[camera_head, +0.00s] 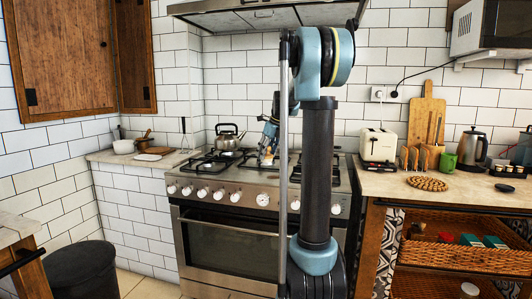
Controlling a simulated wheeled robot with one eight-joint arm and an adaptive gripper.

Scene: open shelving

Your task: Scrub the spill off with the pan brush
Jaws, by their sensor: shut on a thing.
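My gripper (268,143) is over the middle of the stove top (240,171), partly behind my own arm. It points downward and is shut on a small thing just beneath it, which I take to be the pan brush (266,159). The brush is small and partly hidden, so I cannot tell whether its bristles touch the stove. No spill can be made out; my arm and the pan supports hide part of the stove top.
A kettle (228,137) stands on the back left burner. The left counter holds a white bowl (123,147) and wooden boards. A range hood (250,17) hangs above.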

